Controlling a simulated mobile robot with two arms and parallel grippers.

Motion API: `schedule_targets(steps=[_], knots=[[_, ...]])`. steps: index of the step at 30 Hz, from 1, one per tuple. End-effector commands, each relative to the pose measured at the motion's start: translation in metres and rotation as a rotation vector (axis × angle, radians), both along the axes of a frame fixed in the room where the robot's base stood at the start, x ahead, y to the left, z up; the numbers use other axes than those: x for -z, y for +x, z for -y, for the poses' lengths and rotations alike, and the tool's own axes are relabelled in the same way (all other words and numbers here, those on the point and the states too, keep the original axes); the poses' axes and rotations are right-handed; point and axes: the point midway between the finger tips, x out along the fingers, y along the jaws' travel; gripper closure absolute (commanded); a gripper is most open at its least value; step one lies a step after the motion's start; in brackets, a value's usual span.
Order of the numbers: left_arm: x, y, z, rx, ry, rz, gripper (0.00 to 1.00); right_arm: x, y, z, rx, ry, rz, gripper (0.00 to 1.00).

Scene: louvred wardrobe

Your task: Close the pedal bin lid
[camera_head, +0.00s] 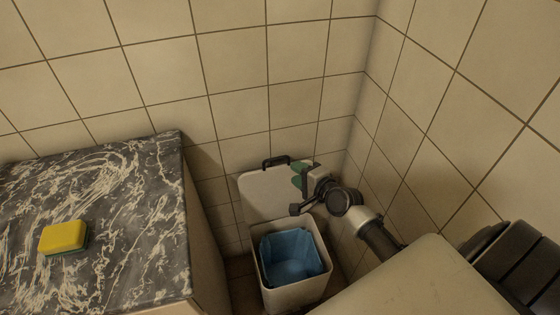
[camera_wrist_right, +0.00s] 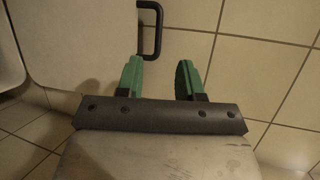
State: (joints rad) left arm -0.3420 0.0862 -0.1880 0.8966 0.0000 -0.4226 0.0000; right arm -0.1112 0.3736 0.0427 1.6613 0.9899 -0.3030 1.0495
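The pedal bin (camera_head: 296,292) stands on the floor in the corner, with a blue liner (camera_head: 291,256) inside. Its pale lid (camera_head: 262,193) is open, tilted up towards the back wall, with a black handle (camera_head: 276,162) on its top edge. My right gripper (camera_head: 298,174) is at the lid's right side, its green fingers near that edge. In the right wrist view the gripper (camera_wrist_right: 160,78) is open with an empty gap; the lid (camera_wrist_right: 85,40) lies to the left and the handle (camera_wrist_right: 152,30) just beyond the fingertips. Contact with the lid cannot be told. My left gripper is out of view.
A dark marbled counter (camera_head: 120,215) stands left of the bin, with a yellow sponge (camera_head: 63,236) on it. Tiled walls close in behind (camera_head: 240,60) and on the right (camera_head: 450,120). Room around the bin is narrow.

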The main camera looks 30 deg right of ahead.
Motion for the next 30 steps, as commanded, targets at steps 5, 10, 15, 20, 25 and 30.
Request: schedule_targets(steps=[5, 10, 15, 20, 25, 30], knots=[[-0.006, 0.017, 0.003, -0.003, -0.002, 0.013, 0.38, 0.010, 0.031, -0.006, 0.000, -0.002, 0.001, 0.63], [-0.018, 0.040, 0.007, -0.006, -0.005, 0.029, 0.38, 0.019, 0.063, -0.011, 0.000, -0.004, 0.000, 0.63], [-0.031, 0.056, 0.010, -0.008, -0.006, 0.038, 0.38, 0.025, 0.083, -0.015, -0.001, -0.004, -0.002, 0.63], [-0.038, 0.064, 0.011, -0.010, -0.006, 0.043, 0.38, 0.027, 0.092, -0.017, 0.000, -0.005, -0.002, 0.63], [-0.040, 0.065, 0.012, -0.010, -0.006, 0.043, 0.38, 0.027, 0.094, -0.017, -0.001, -0.006, -0.003, 0.63], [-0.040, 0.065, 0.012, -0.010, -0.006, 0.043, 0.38, 0.027, 0.094, -0.017, -0.001, -0.006, -0.003, 0.68]])
